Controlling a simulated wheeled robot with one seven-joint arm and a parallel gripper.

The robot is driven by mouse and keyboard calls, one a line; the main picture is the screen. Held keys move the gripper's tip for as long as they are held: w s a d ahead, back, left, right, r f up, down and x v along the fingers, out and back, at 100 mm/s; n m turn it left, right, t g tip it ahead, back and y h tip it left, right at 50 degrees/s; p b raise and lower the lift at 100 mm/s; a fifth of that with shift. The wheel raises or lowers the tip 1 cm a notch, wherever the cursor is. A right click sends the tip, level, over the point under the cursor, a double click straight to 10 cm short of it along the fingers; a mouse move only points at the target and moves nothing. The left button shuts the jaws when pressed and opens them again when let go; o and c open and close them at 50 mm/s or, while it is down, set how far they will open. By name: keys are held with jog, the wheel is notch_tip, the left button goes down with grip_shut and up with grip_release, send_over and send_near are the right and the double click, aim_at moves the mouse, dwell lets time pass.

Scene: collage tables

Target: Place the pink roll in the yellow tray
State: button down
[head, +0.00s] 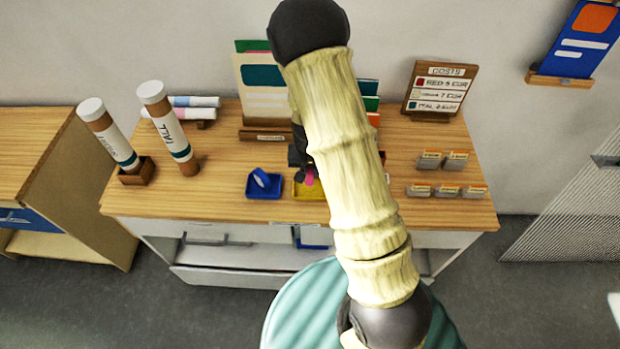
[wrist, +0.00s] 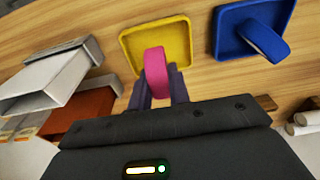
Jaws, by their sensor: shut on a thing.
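The pink roll (wrist: 156,72) is held between the fingers of my gripper (wrist: 160,92) in the wrist view. The yellow tray (wrist: 133,45) lies on the wooden table, and the roll overlaps its middle and near edge in that view. I cannot tell whether the roll touches the tray floor. In the head view my arm covers much of this; a bit of the pink roll (head: 309,178) shows at my gripper (head: 305,172), over the yellow tray (head: 302,191).
A blue tray (head: 252,191) with a blue roll (head: 262,178) sits left of the yellow tray. Tall tubes (head: 167,125) stand at the left. Small card holders (head: 428,161) and a costs sign (head: 437,88) are at the right. A card display (head: 262,85) stands behind.

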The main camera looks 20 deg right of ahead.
aim_at(310, 179)
jog(key=shift+f+p, duration=0.3)
jog(key=shift+f, duration=1.65)
jog(key=shift+f, duration=0.1)
jog(key=c, duration=1.3)
grip_release()
jog(key=r, duration=0.8)
jog(key=s+r+b, duration=0.1)
jog(key=r, duration=0.3)
jog(key=shift+s+a+r, duration=0.1)
jog(key=shift+a, duration=0.05)
